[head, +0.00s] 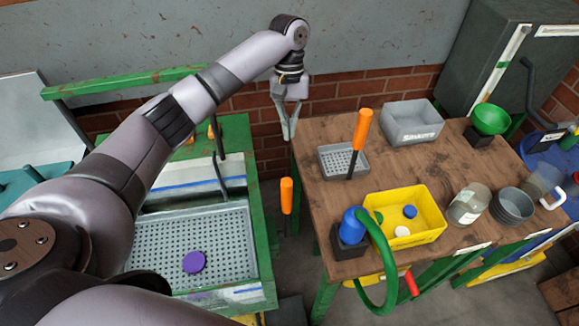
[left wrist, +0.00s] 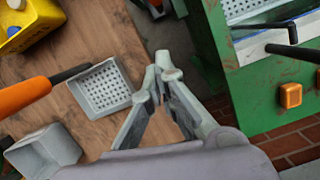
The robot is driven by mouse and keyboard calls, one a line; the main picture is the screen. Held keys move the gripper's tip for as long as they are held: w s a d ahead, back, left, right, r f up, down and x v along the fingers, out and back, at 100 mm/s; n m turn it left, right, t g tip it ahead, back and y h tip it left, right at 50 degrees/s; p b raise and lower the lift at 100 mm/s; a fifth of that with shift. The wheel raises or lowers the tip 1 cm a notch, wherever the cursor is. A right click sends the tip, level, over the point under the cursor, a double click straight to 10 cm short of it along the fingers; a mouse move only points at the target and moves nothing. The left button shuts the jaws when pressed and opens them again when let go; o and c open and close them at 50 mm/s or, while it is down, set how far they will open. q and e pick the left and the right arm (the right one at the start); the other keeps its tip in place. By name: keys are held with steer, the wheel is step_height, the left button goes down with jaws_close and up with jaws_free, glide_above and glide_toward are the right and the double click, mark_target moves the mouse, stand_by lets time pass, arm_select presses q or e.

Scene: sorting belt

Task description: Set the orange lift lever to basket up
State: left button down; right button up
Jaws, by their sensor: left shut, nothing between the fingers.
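An orange-handled lever (head: 286,195) stands upright at the right side of the green tank (head: 262,240), in the gap before the wooden table. Its lower end is hard to make out. In the tank lies a grey perforated basket (head: 225,262) with a purple disc (head: 194,262) in it. My left gripper (head: 289,134) points down above and behind the lever, near the table's back left corner, apart from the lever. It is shut and empty; its fingertips meet in the left wrist view (left wrist: 165,72). That view does not clearly show the lever. My right gripper is not in view.
Another orange handle (head: 362,130) rises on a dark shaft at a small perforated tray (head: 325,160) on the table. A yellow bin (head: 425,235), a blue-capped container (head: 352,225) and a grey bin (head: 412,122) stand there too. A brick wall (head: 345,90) is behind.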

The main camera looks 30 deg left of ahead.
arm_select(q)
steer(key=s+d+f+p, duration=0.3)
steer(key=s+f, duration=0.3)
steer(key=f, duration=0.3)
steer(key=shift+f+p, duration=0.35)
steer(key=shift+p, duration=0.5)
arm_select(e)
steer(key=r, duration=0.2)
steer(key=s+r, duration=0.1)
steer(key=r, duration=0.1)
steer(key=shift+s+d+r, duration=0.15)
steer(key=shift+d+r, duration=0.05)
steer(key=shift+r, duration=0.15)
arm_select(q)
steer(key=shift+w, duration=0.15)
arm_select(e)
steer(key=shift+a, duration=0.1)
